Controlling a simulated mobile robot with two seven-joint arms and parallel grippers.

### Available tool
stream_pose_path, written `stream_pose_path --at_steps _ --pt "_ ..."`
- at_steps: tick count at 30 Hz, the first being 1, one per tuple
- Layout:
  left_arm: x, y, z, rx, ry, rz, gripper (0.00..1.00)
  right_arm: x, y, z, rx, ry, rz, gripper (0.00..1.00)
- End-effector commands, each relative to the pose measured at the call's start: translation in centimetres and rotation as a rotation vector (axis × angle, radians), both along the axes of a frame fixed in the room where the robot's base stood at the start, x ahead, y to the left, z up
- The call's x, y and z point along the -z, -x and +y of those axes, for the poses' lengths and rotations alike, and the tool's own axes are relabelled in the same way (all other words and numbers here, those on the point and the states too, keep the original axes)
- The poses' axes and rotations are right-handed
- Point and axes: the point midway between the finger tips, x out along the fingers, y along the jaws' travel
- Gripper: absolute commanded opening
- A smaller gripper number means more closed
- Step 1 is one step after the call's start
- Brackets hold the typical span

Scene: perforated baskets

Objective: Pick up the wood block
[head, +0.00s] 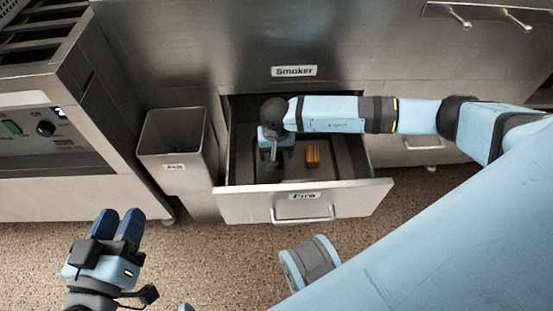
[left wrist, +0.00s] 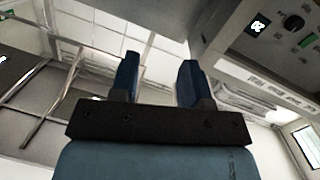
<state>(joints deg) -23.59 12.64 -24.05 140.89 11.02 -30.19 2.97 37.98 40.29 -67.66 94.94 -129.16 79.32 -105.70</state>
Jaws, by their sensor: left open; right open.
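The wood block (head: 313,156) is a small brown block in the open drawer (head: 250,205) labelled "Fire", on the drawer's dark floor right of centre. My right gripper (head: 276,158) points down into the drawer, just left of the block and apart from it. It is open, with nothing seen between its fingers. My left gripper (head: 120,224) is open and empty at the lower left, above the floor and away from the drawer. The left wrist view shows its two blue fingers (left wrist: 160,80) spread, with only ceiling and machinery beyond.
A metal bin (head: 173,145) stands left of the drawer. A cabinet with knobs (head: 45,128) is at the far left. The steel front labelled "Smoker" (head: 293,71) rises behind the drawer. The speckled floor (head: 210,265) in front is clear.

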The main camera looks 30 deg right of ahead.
Motion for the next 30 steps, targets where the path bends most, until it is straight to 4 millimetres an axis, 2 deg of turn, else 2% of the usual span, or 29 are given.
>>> stream_pose_path --at_steps 2,7,15,16,21,23,30 --pt "1.1 -0.1 0.0 0.008 -0.015 0.01 0.43 1.6 0.0 -0.1 0.001 0.0 0.002 0.72" --pt "0.8 -0.9 0.5 0.004 -0.065 -0.08 0.43 4.2 0.0 -0.3 0.001 -0.001 0.003 0.72" --pt "0.4 -1.1 0.6 0.002 -0.078 -0.103 0.43 4.5 -0.1 -0.3 0.001 0.0 0.001 0.72" --pt "0.4 -1.1 0.6 0.002 -0.078 -0.102 0.43 4.5 -0.1 -0.3 0.001 0.0 0.001 0.7" --pt "0.4 -1.1 0.6 0.003 -0.077 -0.103 0.43 4.5 0.0 -0.3 0.001 0.0 0.001 0.31" --pt "0.4 -1.0 0.6 0.003 -0.076 -0.102 0.43 4.5 0.0 -0.3 0.001 0.0 0.001 0.19" --pt "0.4 -1.0 0.6 0.003 -0.077 -0.101 0.43 4.4 0.0 -0.3 0.001 0.0 0.001 0.18"
